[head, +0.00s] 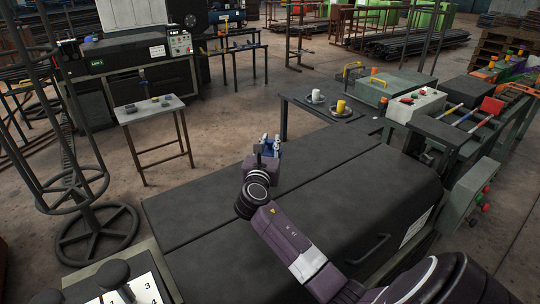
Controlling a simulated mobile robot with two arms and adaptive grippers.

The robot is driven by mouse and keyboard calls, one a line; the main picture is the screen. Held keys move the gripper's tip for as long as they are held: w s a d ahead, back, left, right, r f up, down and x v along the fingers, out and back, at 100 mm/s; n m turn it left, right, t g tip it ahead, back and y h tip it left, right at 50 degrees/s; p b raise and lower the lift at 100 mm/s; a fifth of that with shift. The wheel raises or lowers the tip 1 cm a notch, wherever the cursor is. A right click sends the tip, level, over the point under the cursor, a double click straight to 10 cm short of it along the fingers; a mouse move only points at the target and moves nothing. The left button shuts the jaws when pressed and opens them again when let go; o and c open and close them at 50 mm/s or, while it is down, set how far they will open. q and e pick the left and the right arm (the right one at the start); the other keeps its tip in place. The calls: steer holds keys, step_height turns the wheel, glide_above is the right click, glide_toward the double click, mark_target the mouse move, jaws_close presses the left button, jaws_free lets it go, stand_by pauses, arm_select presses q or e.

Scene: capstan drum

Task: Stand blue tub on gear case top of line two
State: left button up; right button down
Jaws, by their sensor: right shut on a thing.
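My right gripper (270,144) is in the middle of the head view, at the end of my purple arm. It is shut on the blue tub (274,152), a small blue thing partly hidden by the fingers and wrist. The tub is over the far part of a large dark gear case top (330,195) in front of me. I cannot tell whether it touches the top. The label on this case is too small to read. My left gripper is not in view.
A green machine with a control box (415,104) stands right. A small table (150,109) and a machine labelled like "Line 1" (130,50) stand left. Much of the case top is bare.

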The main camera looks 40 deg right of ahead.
mark_target(270, 153)
step_height(270, 153, down, 4)
steer(key=shift+r+b, duration=0.1)
steer(key=shift+b, duration=0.25)
steer(key=shift+f, duration=0.2)
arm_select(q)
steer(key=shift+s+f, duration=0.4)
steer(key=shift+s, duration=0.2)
arm_select(e)
steer(key=c, duration=1.8)
jaws_free()
steer(key=shift+f, duration=0.15)
